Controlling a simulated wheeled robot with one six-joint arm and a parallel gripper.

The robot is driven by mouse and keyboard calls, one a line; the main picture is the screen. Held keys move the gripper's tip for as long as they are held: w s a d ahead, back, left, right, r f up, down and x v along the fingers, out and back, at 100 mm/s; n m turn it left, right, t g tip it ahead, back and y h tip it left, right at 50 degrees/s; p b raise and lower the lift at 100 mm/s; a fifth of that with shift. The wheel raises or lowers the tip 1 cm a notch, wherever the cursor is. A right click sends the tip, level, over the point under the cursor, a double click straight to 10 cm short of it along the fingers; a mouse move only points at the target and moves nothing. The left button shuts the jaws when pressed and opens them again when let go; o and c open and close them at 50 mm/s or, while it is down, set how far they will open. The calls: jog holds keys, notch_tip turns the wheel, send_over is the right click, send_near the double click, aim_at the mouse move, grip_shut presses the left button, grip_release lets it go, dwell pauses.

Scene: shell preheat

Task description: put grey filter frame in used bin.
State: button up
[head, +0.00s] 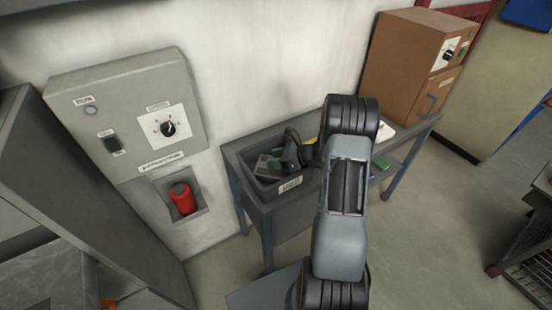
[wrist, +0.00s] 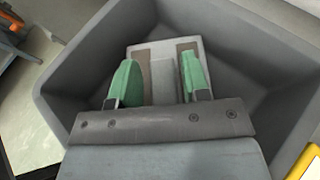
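A dark grey bin (head: 262,187) with a white label on its front stands on the side table; I cannot read the label surely. In the wrist view the bin's wall (wrist: 85,65) surrounds my gripper (wrist: 160,85). The light grey filter frame (wrist: 166,62), with two brownish strips, lies in the bin at its far side. It shows partly in the head view (head: 264,166). My gripper's green fingers are spread apart over the frame, with a clear gap between them. The gripper's own body hides the near part of the frame.
The table (head: 425,127) holds a brown cabinet (head: 405,60) at its right end. A yellow thing (wrist: 306,163) stands beside the bin. A grey wall panel (head: 130,115) with a dial and a red item (head: 182,198) is at left.

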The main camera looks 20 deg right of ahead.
jog(key=shift+o, duration=1)
jog(key=shift+r+p, duration=0.6)
jog(key=shift+r, duration=0.05)
jog(key=b+v, duration=0.3)
jog(key=v, duration=0.8)
jog(key=s+a+r+n+g+h, duration=0.2)
jog(key=s+a+r+n+h, duration=0.3)
jog(key=s+a+n, duration=0.3)
jog(key=s+a+r+n+g+h, duration=0.1)
jog(key=s+a+r+n+h, duration=0.4)
jog(key=n, duration=1.2)
jog(key=s+a+r, duration=0.1)
jog(key=s+a, duration=0.2)
jog(key=a, duration=0.2)
jog(key=shift+a+r+n+g+h, duration=0.3)
jog(key=shift+g, duration=0.1)
